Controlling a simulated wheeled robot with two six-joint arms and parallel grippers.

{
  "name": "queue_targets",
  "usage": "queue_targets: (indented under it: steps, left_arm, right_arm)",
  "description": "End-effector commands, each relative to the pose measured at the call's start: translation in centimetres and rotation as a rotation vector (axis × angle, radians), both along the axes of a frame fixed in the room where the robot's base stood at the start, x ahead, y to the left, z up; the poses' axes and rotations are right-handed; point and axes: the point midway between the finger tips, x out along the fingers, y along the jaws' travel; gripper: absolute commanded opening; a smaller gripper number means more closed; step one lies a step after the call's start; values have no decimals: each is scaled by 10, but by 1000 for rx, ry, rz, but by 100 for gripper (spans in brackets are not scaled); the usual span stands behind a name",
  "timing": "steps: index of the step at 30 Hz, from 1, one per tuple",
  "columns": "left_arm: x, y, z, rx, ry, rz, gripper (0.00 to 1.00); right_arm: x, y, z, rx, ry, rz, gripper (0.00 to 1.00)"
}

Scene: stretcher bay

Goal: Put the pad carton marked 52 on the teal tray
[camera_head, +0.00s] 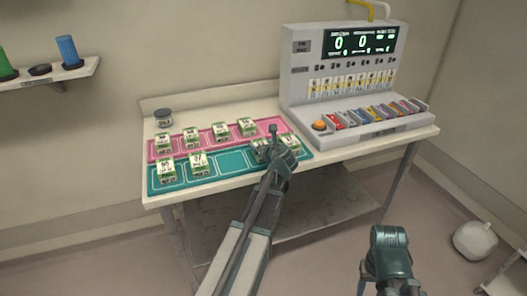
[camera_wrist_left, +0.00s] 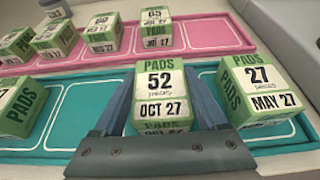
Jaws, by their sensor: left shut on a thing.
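The pad carton marked 52 (camera_wrist_left: 160,85) is green and white, with OCT 27 on its lower label. My left gripper (camera_wrist_left: 158,125) is shut on it, one finger on each side. In the head view my left gripper (camera_head: 277,150) is over the right part of the teal tray (camera_head: 232,160), and carton 52 (camera_head: 259,149) shows partly beside it. The teal tray (camera_wrist_left: 85,105) lies around and under the carton in the wrist view. I cannot tell whether the carton's base touches it. My right arm's end (camera_head: 388,250) is low at the right, its fingers unclear.
Carton 27 (camera_wrist_left: 260,90) stands close right of carton 52 on the teal tray. Two more cartons stand at that tray's left end. The pink tray (camera_wrist_left: 205,35) behind holds several cartons. A dispenser console (camera_head: 350,75) stands at the table's right; a small jar (camera_head: 164,118) is at the back left.

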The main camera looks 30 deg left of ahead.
Motion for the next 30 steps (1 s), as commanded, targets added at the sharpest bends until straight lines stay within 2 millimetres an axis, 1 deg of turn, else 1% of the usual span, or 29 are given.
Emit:
queue_targets:
  steps: [1,7,11,12,14,15,16,22,26,30]
  left_arm:
    - [0,1,-2,1,-1,0,6]
    - [0,0,0,1,0,-1,6]
    - [0,0,-5,1,0,-1,6]
    - [0,0,-4,0,0,-1,78]
    - [0,0,-3,0,0,-1,89]
    - [0,0,-3,0,0,-1,96]
    - [0,0,-3,0,0,-1,100]
    - [0,0,-3,0,0,-1,100]
    - [0,0,3,0,0,-1,100]
    - [-17,-18,13,0,0,-4,100]
  right_arm:
    - [0,0,-2,0,0,0,50]
    - [0,0,0,0,0,0,50]
    - [0,0,-5,0,0,0,50]
    - [0,0,-4,0,0,0,50]
    - [0,0,-3,0,0,0,50]
    - [0,0,-3,0,0,0,50]
    - [0,0,-3,0,0,0,50]
    - [0,0,-3,0,0,0,50]
    - [0,0,3,0,0,0,50]
    - [0,0,13,0,0,0,50]
